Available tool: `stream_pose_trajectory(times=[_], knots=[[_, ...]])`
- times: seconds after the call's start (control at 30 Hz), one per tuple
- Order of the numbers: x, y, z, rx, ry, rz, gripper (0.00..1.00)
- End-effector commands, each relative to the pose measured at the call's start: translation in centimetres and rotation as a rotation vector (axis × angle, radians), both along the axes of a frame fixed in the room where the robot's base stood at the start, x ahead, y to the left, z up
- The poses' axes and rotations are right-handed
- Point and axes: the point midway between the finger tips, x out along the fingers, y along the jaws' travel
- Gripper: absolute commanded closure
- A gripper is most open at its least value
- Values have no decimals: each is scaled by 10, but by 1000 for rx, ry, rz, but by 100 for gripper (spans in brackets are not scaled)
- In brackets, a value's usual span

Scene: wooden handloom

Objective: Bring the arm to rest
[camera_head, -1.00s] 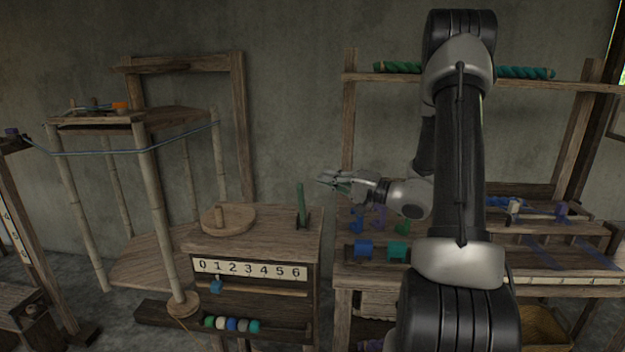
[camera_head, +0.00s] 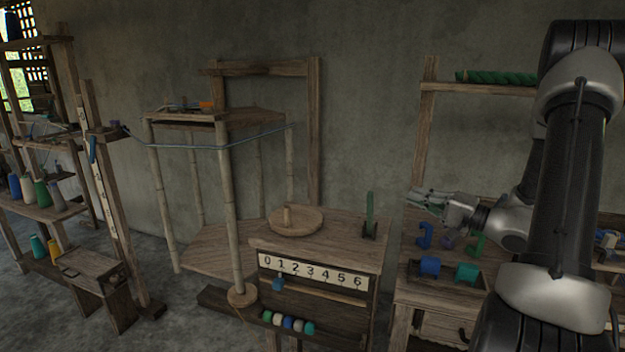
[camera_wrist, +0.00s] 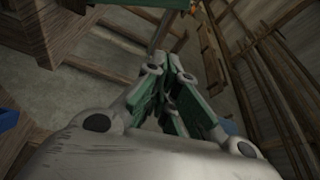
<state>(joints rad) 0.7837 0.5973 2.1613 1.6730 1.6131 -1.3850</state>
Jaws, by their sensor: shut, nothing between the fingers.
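My gripper (camera_head: 428,197) is on the right in the head view, held in the air at the end of my bent arm. Its fingers point left, toward the upright green piece (camera_head: 369,215) on the wooden stand, and are apart from it. In the wrist view my gripper (camera_wrist: 172,62) shows its grey and green fingers drawn together, with nothing held. Part of the workbench behind is hidden by my arm.
A wooden stand (camera_head: 330,248) with a number strip carries a round wooden disc (camera_head: 297,221). The workbench at right holds blue (camera_head: 430,266) and teal (camera_head: 467,273) pieces. A bamboo frame (camera_head: 228,205) stands left of centre; shelves with thread cones are far left.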

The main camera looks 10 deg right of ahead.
Motion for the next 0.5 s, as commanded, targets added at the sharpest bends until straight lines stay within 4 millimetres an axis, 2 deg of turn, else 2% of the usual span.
stream_pose_trajectory(times=[0.07, 0.17, 0.27, 0.3, 0.4, 0.5], knots=[[1, 0, -2, 35, 40, 1, 100], [-7, 4, -17, 99, 179, 38, 100], [-39, 19, -46, 152, 406, 129, 100], [-55, 25, -56, 159, 498, 166, 100], [-98, 39, -67, 117, 712, 253, 100], [-142, 49, -70, 5, 900, 325, 100]])
